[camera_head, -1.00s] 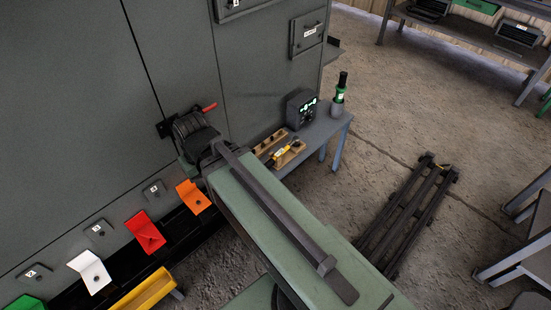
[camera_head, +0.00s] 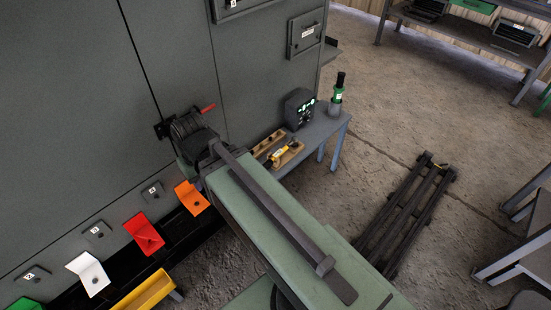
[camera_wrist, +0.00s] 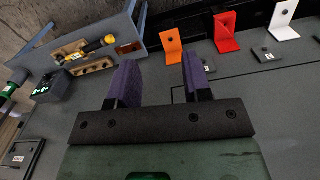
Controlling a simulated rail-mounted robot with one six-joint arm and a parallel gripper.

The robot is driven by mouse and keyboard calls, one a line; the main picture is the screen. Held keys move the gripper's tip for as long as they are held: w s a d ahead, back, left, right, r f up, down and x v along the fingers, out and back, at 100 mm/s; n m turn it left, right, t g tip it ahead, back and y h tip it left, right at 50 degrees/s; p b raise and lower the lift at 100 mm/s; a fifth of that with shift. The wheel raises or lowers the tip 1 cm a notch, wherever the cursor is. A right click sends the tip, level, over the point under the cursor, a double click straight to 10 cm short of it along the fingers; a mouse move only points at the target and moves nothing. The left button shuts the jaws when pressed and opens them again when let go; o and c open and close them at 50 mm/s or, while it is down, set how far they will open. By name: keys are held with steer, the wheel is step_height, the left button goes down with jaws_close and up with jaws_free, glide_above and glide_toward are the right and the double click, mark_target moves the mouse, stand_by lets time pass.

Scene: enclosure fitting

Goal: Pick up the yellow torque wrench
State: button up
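In the wrist view the wrench (camera_wrist: 91,48), yellow with a black handle end, shows at upper left, beyond the left finger. My gripper (camera_wrist: 160,62) has two purple fingers spread wide apart with nothing between them. It is apart from the wrench. In the head view I cannot make out the fingers.
A black device (camera_head: 299,109) and a green-and-black bottle-like item (camera_head: 337,94) stand on the same table. The large grey cabinet (camera_head: 180,60) rises close behind. Orange (camera_head: 192,197), red (camera_head: 145,234) and white (camera_head: 89,272) brackets line up at lower left.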

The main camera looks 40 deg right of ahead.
steer(key=w+d+f+m+b, duration=0.1)
steer(key=d+f+m+b, duration=0.1)
steer(key=d+f+b, duration=0.9)
steer(key=m+t+y+b, duration=0.1)
steer(key=m+t+b, duration=0.6)
steer(key=m+b, duration=1.1)
glide_toward(270, 163)
steer(key=n+b, duration=0.4)
steer(key=b+x, duration=0.1)
steer(key=x, duration=0.1)
steer(key=b+x, duration=0.3)
steer(key=x, duration=0.1)
steer(key=shift+d+f, duration=0.3)
steer(key=shift+f, duration=0.15)
steer(key=shift+w, duration=0.2)
steer(key=b+x, duration=0.4)
steer(key=shift+a+f, duration=0.25)
steer(key=shift+w+a+f+b, duration=0.1)
steer(key=shift+w+f+b, duration=0.15)
steer(key=shift+w+b, duration=0.1)
steer(key=shift+r, duration=0.25)
jaws_close()
